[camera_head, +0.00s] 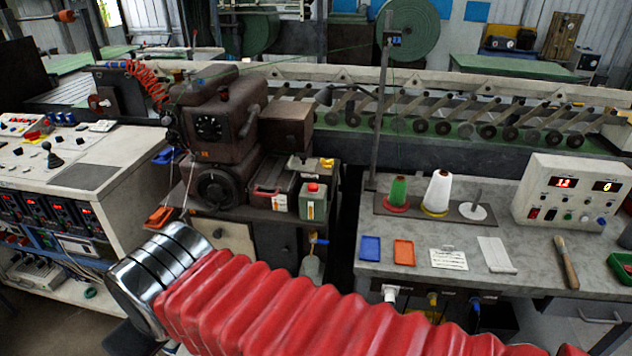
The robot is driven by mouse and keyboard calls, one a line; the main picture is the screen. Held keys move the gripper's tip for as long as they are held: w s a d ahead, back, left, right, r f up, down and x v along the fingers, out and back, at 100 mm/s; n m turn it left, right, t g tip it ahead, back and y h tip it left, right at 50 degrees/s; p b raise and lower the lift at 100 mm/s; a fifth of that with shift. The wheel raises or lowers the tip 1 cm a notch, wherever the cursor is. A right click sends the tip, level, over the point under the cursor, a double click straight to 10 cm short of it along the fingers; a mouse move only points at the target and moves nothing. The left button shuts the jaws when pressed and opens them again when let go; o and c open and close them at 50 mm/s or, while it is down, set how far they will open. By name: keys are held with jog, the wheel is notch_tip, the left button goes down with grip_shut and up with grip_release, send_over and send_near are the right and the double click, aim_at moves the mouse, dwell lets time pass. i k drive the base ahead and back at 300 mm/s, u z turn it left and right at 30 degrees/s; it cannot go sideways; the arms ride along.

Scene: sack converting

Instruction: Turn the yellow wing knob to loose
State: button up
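A small yellow part (327,163) sits on top of the metal box beside the brown sewing machine head (215,125). Another small yellow part (433,298) shows under the front edge of the grey bench, between a white fitting and a dark blue one. Both are too small to tell which is the wing knob or how it is turned. My arm, in a red ribbed sleeve with chrome rings at its left end, crosses the bottom of the view. My gripper is not in view.
A green-and-white bottle (313,204) stands by the machine. A control console (85,172) stands at left.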

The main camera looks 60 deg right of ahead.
aim_at(327, 164)
jog(key=k, duration=1.35)
jog(key=z, duration=1.3)
jog(key=i, duration=1)
jog(key=z, duration=0.05)
